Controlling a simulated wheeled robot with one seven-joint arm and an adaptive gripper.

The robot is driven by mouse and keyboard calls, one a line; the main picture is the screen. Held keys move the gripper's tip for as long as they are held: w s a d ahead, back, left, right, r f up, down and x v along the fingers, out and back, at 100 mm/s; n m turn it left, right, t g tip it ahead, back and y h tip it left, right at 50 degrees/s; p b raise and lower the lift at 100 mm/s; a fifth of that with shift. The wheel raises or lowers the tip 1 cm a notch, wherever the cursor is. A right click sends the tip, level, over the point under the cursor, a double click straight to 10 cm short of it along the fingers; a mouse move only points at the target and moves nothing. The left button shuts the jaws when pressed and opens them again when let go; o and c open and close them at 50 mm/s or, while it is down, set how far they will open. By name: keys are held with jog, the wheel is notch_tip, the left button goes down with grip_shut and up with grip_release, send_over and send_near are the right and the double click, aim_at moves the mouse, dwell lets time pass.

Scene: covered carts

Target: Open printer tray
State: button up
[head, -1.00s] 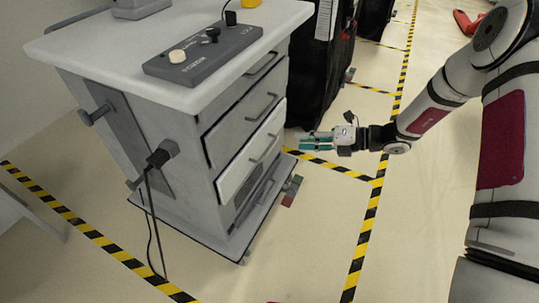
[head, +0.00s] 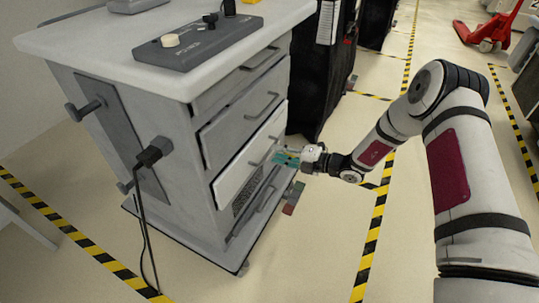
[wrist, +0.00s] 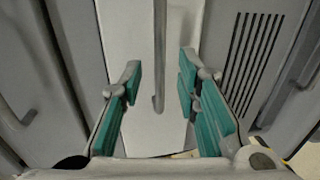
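A grey cart cabinet (head: 175,125) has several drawers on its right-hand face. One lighter, white drawer front (head: 233,180), low in the stack, seems to stand slightly proud of the others. It fills the middle of the wrist view (wrist: 130,50), with its bar handle (wrist: 159,55) running down the picture. My gripper (head: 287,157) is at this drawer's handle. In the wrist view my gripper (wrist: 158,88) is open, its teal pads on either side of the handle with gaps on both sides. I cannot tell whether a printer is here; no part is clearly one.
A grey control box (head: 190,45) sits on the cabinet top. A plug with a cable (head: 150,155) hangs on the left side. A black covered cart (head: 318,85) stands behind. A red pallet jack (head: 487,25) is far right. The taped floor on the right is mostly free.

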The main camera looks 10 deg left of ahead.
aim_at(269, 151)
jog(key=shift+b+x, duration=0.45)
jog(key=shift+x, duration=1.55)
jog(key=shift+c, duration=0.4)
grip_shut()
